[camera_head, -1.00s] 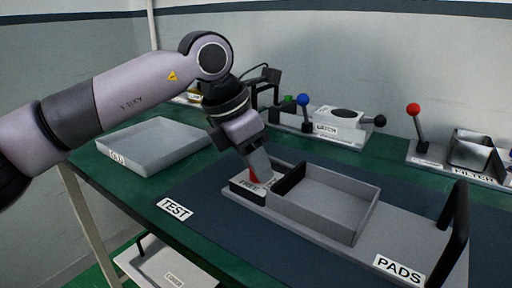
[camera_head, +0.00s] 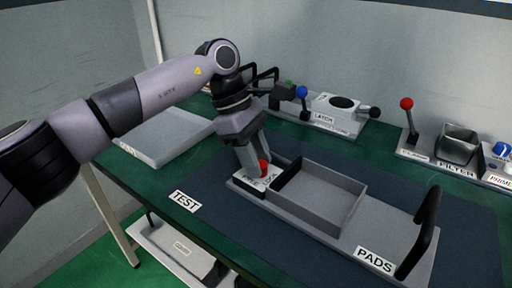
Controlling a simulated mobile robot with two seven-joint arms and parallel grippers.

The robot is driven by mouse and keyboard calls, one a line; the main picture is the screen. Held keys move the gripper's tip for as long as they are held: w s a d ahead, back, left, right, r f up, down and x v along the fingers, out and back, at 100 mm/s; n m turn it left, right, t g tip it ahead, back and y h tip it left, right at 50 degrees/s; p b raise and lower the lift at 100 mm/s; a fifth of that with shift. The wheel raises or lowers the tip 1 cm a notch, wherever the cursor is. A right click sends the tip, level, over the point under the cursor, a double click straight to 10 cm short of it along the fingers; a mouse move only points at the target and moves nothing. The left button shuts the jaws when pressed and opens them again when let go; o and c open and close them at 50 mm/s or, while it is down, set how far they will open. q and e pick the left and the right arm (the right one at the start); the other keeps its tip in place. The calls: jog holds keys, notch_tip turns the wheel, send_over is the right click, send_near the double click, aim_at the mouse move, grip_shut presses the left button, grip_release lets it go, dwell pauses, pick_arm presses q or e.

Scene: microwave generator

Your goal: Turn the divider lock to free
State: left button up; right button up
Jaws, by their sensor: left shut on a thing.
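The divider lock has a red knob (camera_head: 263,168) on a small block (camera_head: 256,183) with a white label reading FREE at its left; the rest of the label is partly hidden. The block sits at the left end of the grey PADS tray unit (camera_head: 330,226). A dark divider (camera_head: 289,172) stands just right of the block, at the left side of the open box. My left gripper (camera_head: 257,168) points down at the block and is shut on the red knob, hiding part of it. My right gripper is not in view.
A LATCH unit (camera_head: 338,108) with blue and black knobs stands behind. A red-knobbed lever (camera_head: 407,104) and FILTER unit (camera_head: 458,146) are at the back right. An empty grey tray (camera_head: 165,136) is at left. A black handle (camera_head: 425,225) rises at the unit's right end.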

pick_arm(q)
jog(key=shift+r+m+p, duration=0.15)
jog(key=shift+m+p, duration=0.15)
jog(key=shift+m, duration=0.4)
jog(key=shift+m+g+y, duration=0.3)
jog(key=shift+m+g, duration=0.1)
jog(key=shift+m, duration=0.1)
jog(key=o, duration=1)
jog(key=shift+o, duration=0.2)
jog(key=v, duration=0.7)
jog(key=shift+p, duration=0.3)
